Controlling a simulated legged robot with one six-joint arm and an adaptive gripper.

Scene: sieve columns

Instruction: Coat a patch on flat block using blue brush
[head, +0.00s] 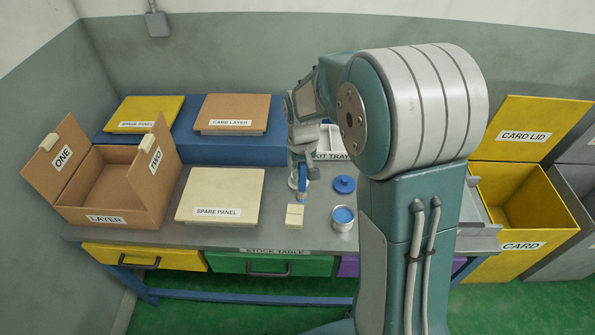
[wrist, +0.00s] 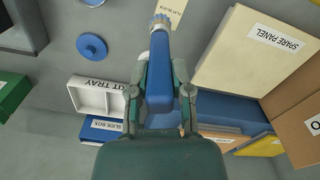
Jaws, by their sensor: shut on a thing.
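My gripper (head: 301,173) is shut on the blue brush (head: 303,188) above the stock table. In the wrist view, the blue brush handle (wrist: 160,85) lies between the fingers, with its pale tip (wrist: 160,22) pointing away. The small cream flat block (head: 295,216) lies near the table's front edge, just in front of the brush. It also shows at the top of the wrist view (wrist: 180,6), close to the tip. I cannot tell whether they touch. An open pot of blue paint (head: 343,217) stands right of the block.
A round blue lid (head: 344,184) lies behind the pot. The kit tray (head: 330,144) is further back. A spare panel (head: 219,195) and an open cardboard box (head: 107,190) are left of the block. A yellow card bin (head: 515,207) stands right of the table.

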